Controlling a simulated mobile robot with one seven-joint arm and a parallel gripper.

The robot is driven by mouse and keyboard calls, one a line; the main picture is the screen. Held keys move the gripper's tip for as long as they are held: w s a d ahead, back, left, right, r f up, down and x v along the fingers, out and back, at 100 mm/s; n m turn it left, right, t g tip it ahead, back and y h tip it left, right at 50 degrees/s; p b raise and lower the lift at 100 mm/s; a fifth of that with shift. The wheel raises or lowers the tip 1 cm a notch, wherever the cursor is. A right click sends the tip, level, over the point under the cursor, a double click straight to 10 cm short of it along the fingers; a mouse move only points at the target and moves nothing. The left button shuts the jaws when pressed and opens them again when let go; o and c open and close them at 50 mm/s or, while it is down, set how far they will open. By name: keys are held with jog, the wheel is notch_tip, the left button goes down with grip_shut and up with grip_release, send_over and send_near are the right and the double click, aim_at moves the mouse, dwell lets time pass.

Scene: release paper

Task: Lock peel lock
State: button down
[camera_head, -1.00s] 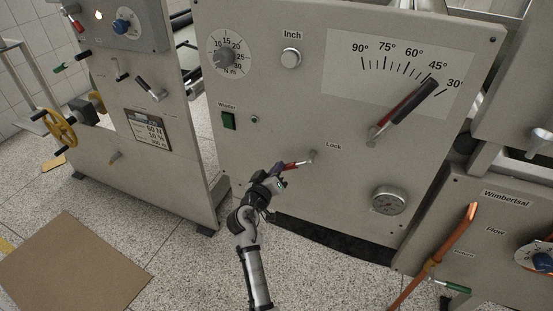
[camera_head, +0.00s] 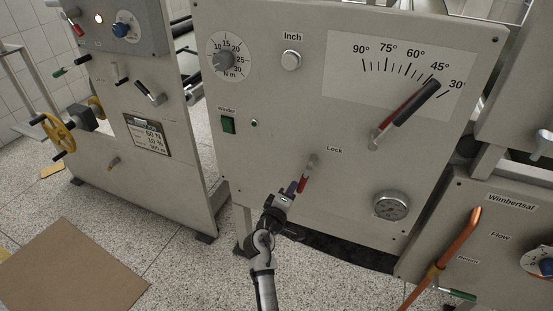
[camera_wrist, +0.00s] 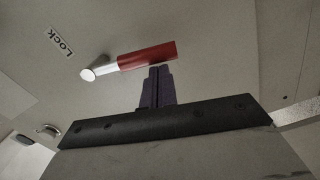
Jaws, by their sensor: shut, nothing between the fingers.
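The lock lever, a short metal stem with a red grip (camera_head: 303,182), is on the grey panel just left of the "Lock" label (camera_head: 334,150). In the head view it points steeply downward. My gripper (camera_head: 291,188) is at the lever's lower end, with its fingers shut and nothing between them. In the wrist view the red grip (camera_wrist: 147,56) lies across the tips of my closed dark fingers (camera_wrist: 159,72), beside them and not between them. The tips touch or nearly touch the grip; I cannot tell which.
A large red-and-black angle lever (camera_head: 405,112) points near 45° on the scale above. A round gauge (camera_head: 391,204) is at lower right. A copper-coloured pipe (camera_head: 459,243) stands farther right. A brown board (camera_head: 70,262) lies on the floor at left.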

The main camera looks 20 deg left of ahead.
jog(key=shift+d+f, duration=0.1)
jog(key=shift+d, duration=0.2)
dwell(0.4)
